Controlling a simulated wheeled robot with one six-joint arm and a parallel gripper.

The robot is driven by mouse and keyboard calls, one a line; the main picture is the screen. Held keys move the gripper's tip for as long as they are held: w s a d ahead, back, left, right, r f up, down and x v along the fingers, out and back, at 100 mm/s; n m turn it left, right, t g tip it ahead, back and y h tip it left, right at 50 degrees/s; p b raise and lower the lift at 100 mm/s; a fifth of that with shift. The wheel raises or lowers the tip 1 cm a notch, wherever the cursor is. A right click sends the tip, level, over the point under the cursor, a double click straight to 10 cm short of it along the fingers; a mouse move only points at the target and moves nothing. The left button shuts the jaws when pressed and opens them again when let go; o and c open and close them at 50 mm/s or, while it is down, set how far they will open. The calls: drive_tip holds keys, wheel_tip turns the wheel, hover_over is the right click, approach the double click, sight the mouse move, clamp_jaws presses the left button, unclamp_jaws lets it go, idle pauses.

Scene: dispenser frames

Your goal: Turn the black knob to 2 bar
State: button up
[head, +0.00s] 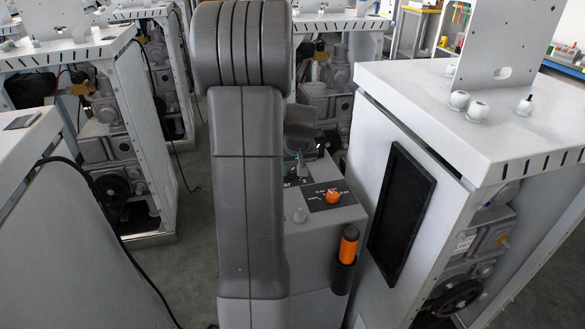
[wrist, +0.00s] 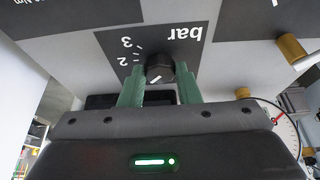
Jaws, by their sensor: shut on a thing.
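The black knob (wrist: 160,68) is on a panel with a dark label (wrist: 115,45) in the wrist view. The label reads "bar", "3" and "2" upside down, with small tick marks beside the knob. A short white line shows on the knob's near face, slanting towards the lower left; I cannot tell exactly which value it marks. My gripper (wrist: 160,74) has its green fingers on either side of the knob, shut on it. In the head view my gripper (head: 301,150) is over the dispenser's sloped panel, partly behind my arm, and the black knob is hidden.
An orange knob (head: 333,196) sits on a dark label on the same panel. An orange-and-black handle (head: 347,250) is on the front below it. A white cabinet (head: 375,130) stands close at the right. In the wrist view, a brass fitting (wrist: 291,48) and a gauge (wrist: 285,130) are at the right.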

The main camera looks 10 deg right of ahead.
drive_tip(key=shift+m, duration=0.3)
drive_tip(key=shift+a+m+h, duration=0.15)
drive_tip(key=shift+m+h, duration=0.45)
drive_tip(key=shift+m, duration=0.6)
drive_tip(key=shift+w+a+f+m+h+b, duration=0.1)
drive_tip(key=shift+m+h+b, duration=0.1)
drive_tip(key=shift+m+b, duration=0.35)
drive_tip(key=shift+f+m+h+b, duration=0.1)
drive_tip(key=shift+m+h+b, duration=0.1)
drive_tip(key=shift+m+b, duration=0.35)
drive_tip(key=shift+w+a+r+m+g+h+b, duration=0.1)
drive_tip(key=shift+m+g+h+b, duration=0.2)
drive_tip(key=shift+m+b, duration=0.5)
drive_tip(key=shift+r+m+g+h+b, duration=0.1)
drive_tip(key=shift+m+g+h+b, duration=0.15)
drive_tip(key=shift+m+b, duration=0.55)
drive_tip(key=shift+m, duration=0.3)
drive_tip(key=o, duration=1)
